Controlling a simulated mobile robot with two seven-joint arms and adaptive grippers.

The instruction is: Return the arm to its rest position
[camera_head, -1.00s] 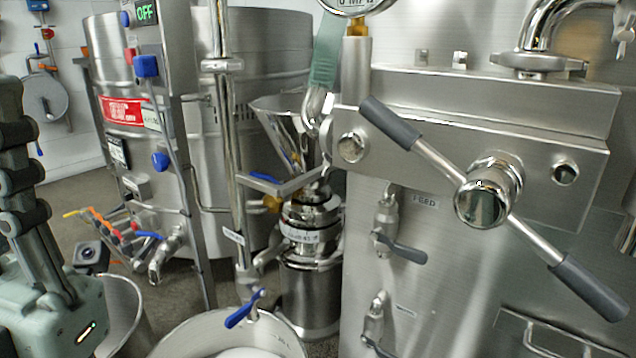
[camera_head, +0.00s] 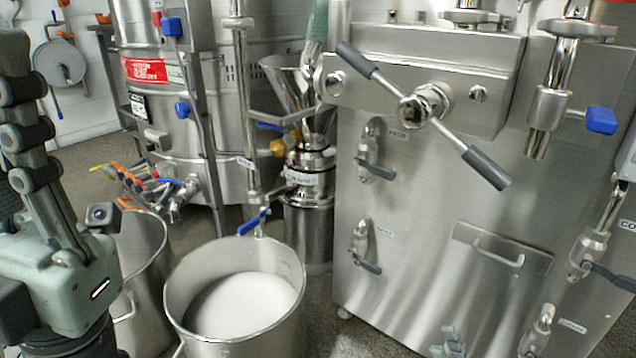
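My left gripper's grey-green body (camera_head: 60,280) and jointed dark links stand upright at the left edge of the head view. The tips of those links are out of clear view, and I see nothing held there. What seems to be a small part of my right gripper (camera_head: 448,343) shows low at the bottom edge, in front of the steel cabinet (camera_head: 420,240). Its fingers are too small and cut off to read. Both stand clear of the grey-ended cross handle (camera_head: 425,104).
An open steel pot (camera_head: 290,262) with white contents stands at the bottom centre, close to the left gripper. A funnel (camera_head: 287,85) and a tall steel tank (camera_head: 205,110) stand behind it. Blue-handled valve (camera_head: 600,120) and pipes stick out at the right.

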